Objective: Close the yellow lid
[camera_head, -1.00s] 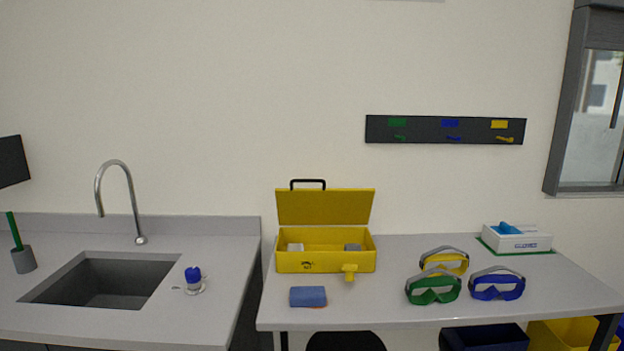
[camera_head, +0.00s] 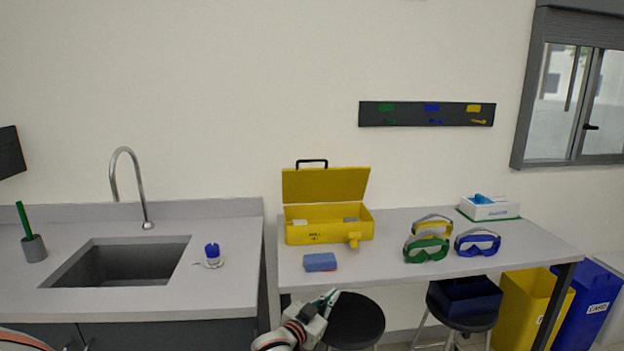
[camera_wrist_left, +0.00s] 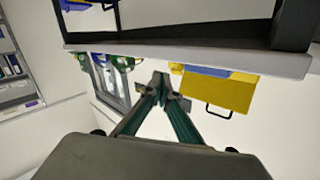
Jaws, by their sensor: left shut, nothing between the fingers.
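The yellow lid (camera_head: 325,185) stands open and upright at the back of the yellow box (camera_head: 330,232), with a black handle on its top edge. The box sits on the grey table and holds small pale grey items. My left gripper (camera_head: 331,297) is low in front of the table, below the box, and is shut and empty. In the left wrist view the left gripper's fingertips (camera_wrist_left: 160,77) meet. The yellow lid (camera_wrist_left: 228,94) shows there upside down, to the right of the fingers, apart from them. My right gripper is not in view.
Goggles (camera_head: 427,246) and a white glove box (camera_head: 489,208) are to the right. Black stools (camera_head: 354,322) stand below the table edge.

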